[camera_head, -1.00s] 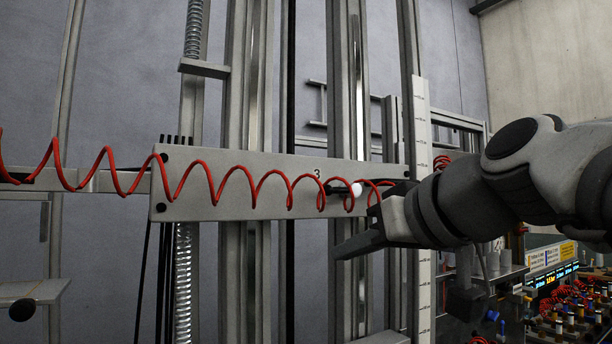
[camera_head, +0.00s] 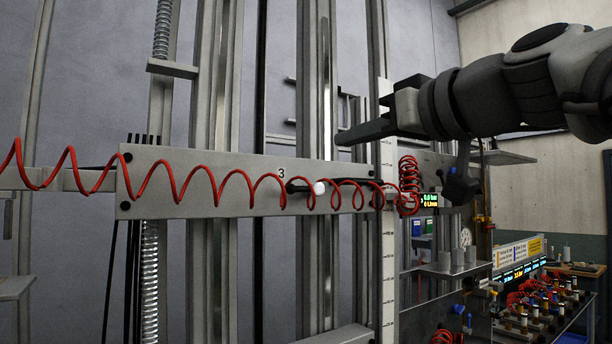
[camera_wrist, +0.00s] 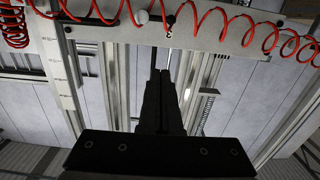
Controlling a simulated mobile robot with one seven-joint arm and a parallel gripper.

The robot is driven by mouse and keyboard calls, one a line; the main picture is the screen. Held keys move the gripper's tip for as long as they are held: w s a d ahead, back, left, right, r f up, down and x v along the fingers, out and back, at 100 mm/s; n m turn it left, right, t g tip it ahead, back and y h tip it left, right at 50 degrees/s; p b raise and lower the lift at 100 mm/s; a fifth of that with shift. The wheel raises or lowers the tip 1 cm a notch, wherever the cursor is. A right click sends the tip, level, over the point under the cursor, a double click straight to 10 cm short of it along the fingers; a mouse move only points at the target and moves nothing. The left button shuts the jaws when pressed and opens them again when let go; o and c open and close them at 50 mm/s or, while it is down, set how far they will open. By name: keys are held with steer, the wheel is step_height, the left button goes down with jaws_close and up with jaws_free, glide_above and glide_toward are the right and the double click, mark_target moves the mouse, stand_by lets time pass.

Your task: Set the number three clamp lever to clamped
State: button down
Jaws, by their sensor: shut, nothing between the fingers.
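The number three clamp lever is a short dark stem with a white knob (camera_head: 319,188), on a grey plate (camera_head: 230,185) marked 3. In the head view the stem points right, knob slightly low. In the wrist view the knob (camera_wrist: 142,16) is near the top, left of a dark pivot (camera_wrist: 171,18). My gripper (camera_head: 340,138) is shut and empty, pointing left just above the plate's top edge, higher and slightly right of the knob in the head view. In the wrist view the closed fingers (camera_wrist: 163,72) point toward the plate, apart from the knob.
A red coiled hose (camera_head: 205,172) runs across the plate's front and passes close to the lever. A white scale strip (camera_head: 389,250) stands upright at right. A bench with coloured fittings (camera_head: 540,315) is at lower right. Upright metal rails stand behind.

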steer(key=p, duration=0.3)
glide_above(302, 189)
steer(key=v, duration=0.3)
steer(key=f, duration=0.4)
steer(key=shift+w+a+f, duration=0.15)
steer(key=shift+a+f, duration=0.15)
steer(key=shift+f, duration=0.05)
steer(key=shift+f+b, duration=0.15)
steer(key=shift+b, duration=0.35)
steer(key=shift+n+b, duration=0.3)
steer(key=shift+b, duration=0.2)
